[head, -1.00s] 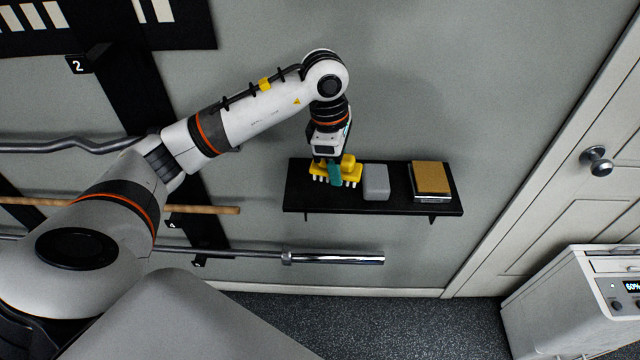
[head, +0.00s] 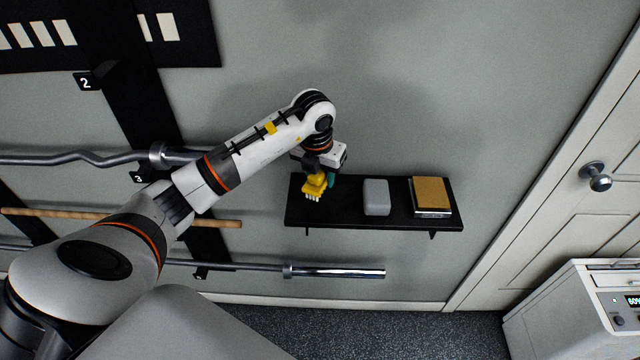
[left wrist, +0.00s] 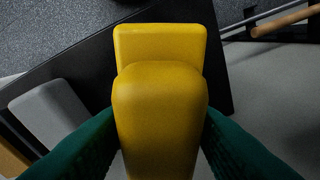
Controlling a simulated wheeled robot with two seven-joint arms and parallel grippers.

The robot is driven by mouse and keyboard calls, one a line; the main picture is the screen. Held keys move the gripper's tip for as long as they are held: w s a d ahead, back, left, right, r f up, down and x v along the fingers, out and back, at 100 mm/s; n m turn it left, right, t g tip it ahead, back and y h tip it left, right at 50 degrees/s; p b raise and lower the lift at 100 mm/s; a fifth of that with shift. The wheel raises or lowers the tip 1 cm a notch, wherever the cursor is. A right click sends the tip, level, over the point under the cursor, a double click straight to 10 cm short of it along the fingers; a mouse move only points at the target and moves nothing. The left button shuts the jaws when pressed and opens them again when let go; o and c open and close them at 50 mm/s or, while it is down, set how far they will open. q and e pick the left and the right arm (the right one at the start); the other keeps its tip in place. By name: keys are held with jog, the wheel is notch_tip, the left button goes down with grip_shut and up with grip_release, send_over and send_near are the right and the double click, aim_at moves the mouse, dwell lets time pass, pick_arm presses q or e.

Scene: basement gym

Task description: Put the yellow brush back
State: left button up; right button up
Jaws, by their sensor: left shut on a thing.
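The yellow brush (head: 314,186) with pale bristles is at the left end of the black wall shelf (head: 340,213) in the head view. My left gripper (head: 321,176), with green fingers, is shut on the brush. In the left wrist view the brush (left wrist: 160,110) fills the middle, with a green finger on each side of its handle. The dark shelf (left wrist: 85,75) shows behind it. I cannot tell whether the bristles touch the shelf. My right gripper is not in view.
A grey block (head: 376,197) stands on the shelf right of the brush, and a tan-topped stack (head: 431,196) lies farther right. Barbells on a wall rack are left of and below the shelf. A door is at the right.

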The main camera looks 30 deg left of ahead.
pick_arm(q)
notch_tip(320, 180, down, 4)
jog(key=shift+r+p, duration=0.15)
jog(key=shift+p, duration=0.4)
jog(key=shift+f, duration=0.3)
jog(key=o, duration=0.9)
jog(key=shift+o, duration=0.2)
